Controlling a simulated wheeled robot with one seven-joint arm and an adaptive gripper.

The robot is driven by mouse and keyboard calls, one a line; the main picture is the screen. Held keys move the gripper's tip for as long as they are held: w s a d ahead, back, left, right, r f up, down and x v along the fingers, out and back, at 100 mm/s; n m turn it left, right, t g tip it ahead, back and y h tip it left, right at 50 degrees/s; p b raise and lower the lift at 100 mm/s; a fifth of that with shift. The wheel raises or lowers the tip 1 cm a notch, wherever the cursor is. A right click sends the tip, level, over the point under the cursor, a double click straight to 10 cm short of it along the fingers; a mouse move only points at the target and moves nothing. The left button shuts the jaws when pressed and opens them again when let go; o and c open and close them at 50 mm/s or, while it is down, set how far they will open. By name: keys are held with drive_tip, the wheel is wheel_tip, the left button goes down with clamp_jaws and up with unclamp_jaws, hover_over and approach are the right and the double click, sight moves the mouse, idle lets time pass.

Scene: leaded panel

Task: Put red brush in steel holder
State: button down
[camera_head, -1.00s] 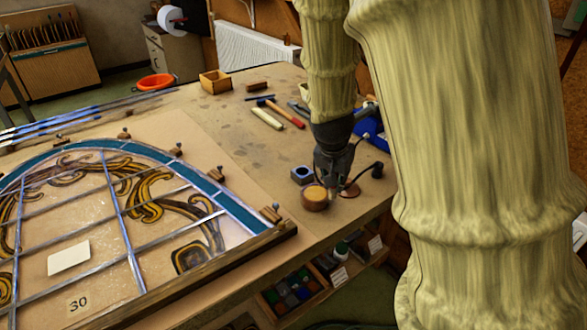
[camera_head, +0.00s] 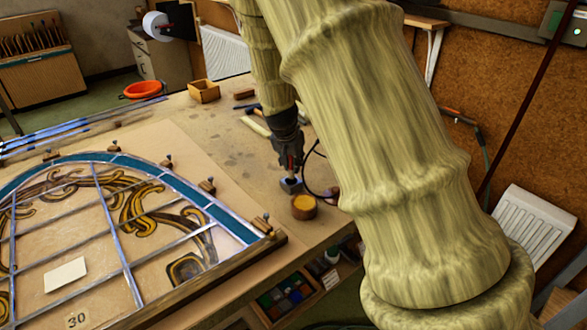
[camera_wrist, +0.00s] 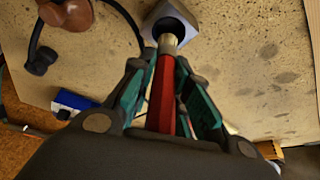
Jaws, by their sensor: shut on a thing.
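My gripper (camera_wrist: 157,75) is shut on the red brush (camera_wrist: 162,95), seen between its green-sided fingers in the wrist view. The brush's pale metal end points toward the steel holder (camera_wrist: 185,14), a grey block with a dark round hole. That end overlaps the near edge of the hole in the picture; I cannot tell whether it is inside or just above. In the head view my gripper (camera_head: 290,168) is directly over the holder (camera_head: 291,185), with a bit of red showing between the fingers.
A round wooden pot (camera_head: 304,207) stands close in front of the holder. A black cable (camera_wrist: 36,35) and a brown object (camera_wrist: 68,12) lie beside it. The leaded panel (camera_head: 110,225) fills the left of the bench. A wooden box (camera_head: 204,92) stands farther back.

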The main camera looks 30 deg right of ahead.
drive_tip(key=shift+f+p, duration=0.7)
drive_tip(key=shift+f, duration=1.1)
